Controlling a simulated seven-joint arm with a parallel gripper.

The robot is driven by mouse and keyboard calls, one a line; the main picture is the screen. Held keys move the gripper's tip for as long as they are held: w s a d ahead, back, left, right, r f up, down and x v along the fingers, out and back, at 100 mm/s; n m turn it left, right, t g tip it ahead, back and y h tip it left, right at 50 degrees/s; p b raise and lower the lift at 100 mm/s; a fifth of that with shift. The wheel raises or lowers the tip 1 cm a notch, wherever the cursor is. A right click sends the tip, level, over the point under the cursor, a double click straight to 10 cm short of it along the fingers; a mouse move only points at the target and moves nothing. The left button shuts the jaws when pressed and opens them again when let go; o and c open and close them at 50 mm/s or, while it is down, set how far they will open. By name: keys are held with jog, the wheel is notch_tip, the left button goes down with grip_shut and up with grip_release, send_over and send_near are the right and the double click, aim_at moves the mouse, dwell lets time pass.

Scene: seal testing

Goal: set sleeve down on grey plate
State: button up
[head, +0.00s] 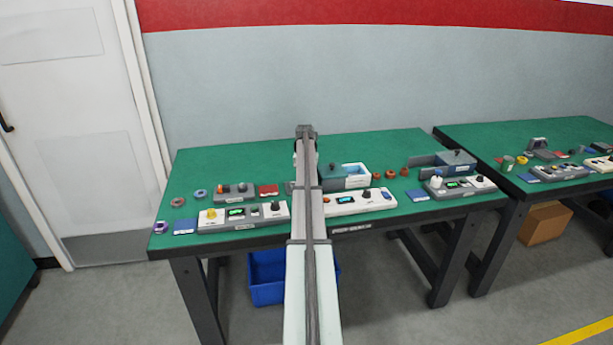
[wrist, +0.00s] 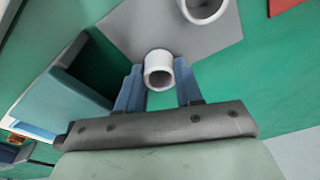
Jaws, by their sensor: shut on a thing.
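In the wrist view my gripper (wrist: 159,82) has its two blue fingers shut on a short white sleeve (wrist: 158,56), whose open end shows. The sleeve overlaps the near edge of the grey plate (wrist: 135,24); I cannot tell whether it touches the plate or hangs above it. A second white ring-shaped part (wrist: 190,15) is on the plate, cut off by the top edge of the view. In the head view my arm covers the fingertips and the held sleeve, and only a grey sliver of the plate (head: 289,187) seems to show.
An open blue-grey box (head: 345,181) stands just right of my arm; it is at the left in the wrist view (wrist: 62,98). A red plate (head: 268,190) lies left of the arm. White control units (head: 245,215) line the front edge. The green table's back is clear.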

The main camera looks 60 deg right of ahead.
jog(key=o, duration=1.1)
jog(key=shift+f, duration=0.1)
jog(key=r, duration=0.4)
jog(key=a+r, duration=0.1)
jog(key=r, duration=0.7)
jog(key=shift+s+a, duration=0.35)
